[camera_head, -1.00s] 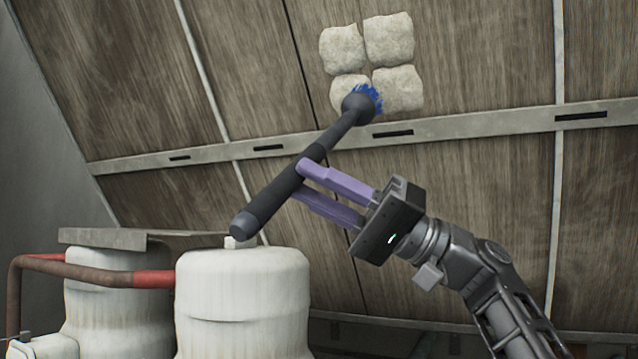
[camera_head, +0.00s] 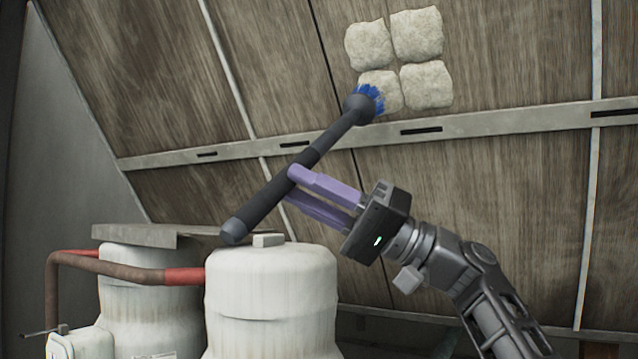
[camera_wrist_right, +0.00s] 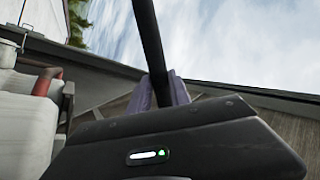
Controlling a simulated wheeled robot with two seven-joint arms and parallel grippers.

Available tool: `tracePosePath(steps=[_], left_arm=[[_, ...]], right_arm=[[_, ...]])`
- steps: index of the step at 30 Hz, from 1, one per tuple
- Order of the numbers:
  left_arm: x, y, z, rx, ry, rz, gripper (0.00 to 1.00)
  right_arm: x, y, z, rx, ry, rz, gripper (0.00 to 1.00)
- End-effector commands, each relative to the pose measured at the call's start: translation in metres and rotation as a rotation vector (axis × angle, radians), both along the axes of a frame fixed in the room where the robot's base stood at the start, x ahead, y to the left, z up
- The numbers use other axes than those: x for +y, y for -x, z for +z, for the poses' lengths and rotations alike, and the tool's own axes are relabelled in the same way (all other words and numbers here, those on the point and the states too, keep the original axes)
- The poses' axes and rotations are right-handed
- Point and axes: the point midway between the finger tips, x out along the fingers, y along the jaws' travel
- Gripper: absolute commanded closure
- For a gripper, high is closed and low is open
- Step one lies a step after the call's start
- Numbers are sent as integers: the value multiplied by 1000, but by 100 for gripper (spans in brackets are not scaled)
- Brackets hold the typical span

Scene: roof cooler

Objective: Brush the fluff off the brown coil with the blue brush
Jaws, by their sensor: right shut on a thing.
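The brown coil (camera_head: 290,60) is a large tilted panel with fine vertical lines, filling the back of the head view. Several pale fluff pads (camera_head: 417,35) cling to its upper part in a block. My right gripper (camera_head: 294,184) is shut on the dark handle of the blue brush (camera_head: 318,150). The brush slants up to the right, and its blue bristles overlap the lower-left fluff pad (camera_head: 384,88); I cannot tell whether they touch it. In the right wrist view the dark handle (camera_wrist_right: 151,40) rises from between the purple fingers (camera_wrist_right: 160,92). My left gripper is not in view.
A white tank (camera_head: 270,300) stands below the brush's handle end, with a second white tank (camera_head: 150,300) behind it to the left. A red-brown pipe (camera_head: 120,268) runs beside them. A grey slotted rail (camera_head: 500,122) crosses the coil below the fluff.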

Motion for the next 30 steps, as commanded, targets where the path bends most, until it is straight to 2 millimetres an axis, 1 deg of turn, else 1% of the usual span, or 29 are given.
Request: tracePosePath(steps=[3, 8, 20, 23, 30], left_arm=[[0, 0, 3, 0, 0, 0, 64], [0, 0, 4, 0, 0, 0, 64], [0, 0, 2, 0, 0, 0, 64], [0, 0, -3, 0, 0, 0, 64], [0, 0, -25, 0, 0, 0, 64]], right_arm=[[9, -4, 1, -2, -2, 3, 100], [17, -7, 1, 0, 1, 1, 100], [18, -8, -1, -1, 2, -1, 100], [19, -5, -5, -1, 2, 0, 100], [26, 6, -16, -1, 2, 0, 100]])
